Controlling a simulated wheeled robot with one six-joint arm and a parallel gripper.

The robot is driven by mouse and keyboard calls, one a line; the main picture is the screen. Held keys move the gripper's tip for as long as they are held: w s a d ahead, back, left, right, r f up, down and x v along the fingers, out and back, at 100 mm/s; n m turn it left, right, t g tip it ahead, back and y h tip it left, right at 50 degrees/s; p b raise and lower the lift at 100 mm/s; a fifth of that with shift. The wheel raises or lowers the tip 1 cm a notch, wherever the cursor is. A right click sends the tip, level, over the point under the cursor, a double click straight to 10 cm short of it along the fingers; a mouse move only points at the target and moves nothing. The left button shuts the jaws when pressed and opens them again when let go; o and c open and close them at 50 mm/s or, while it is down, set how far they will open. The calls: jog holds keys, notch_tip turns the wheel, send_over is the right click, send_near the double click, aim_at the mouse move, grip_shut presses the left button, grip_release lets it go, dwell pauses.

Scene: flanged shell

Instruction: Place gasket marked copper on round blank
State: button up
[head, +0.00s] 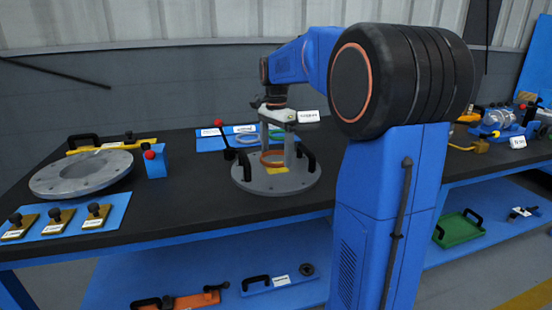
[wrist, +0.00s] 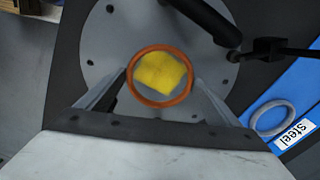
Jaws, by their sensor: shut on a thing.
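The copper-coloured ring gasket (head: 264,163) is between the fingers of my gripper (head: 271,158), which is shut on it. In the wrist view the gasket (wrist: 184,93) spans the two fingertips of my gripper (wrist: 161,84). The round blank (head: 250,182) is a grey disc with black handles and a yellow patch (head: 277,170). The gasket is over the disc, and in the wrist view the yellow patch (wrist: 160,74) shows through its opening. The disc (wrist: 105,50) fills the background there. I cannot tell whether the gasket touches it. No marking on the gasket is readable.
A grey ring labelled Steel (wrist: 271,118) lies on a blue mat beside the disc. A red-knobbed lever (head: 218,123) stands at the disc's left. Bare black tabletop lies between.

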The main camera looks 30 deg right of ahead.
jog(key=shift+f, duration=1.15)
jog(key=o, duration=1.2)
jog(key=shift+f, duration=0.15)
notch_tip(320, 180, up, 12)
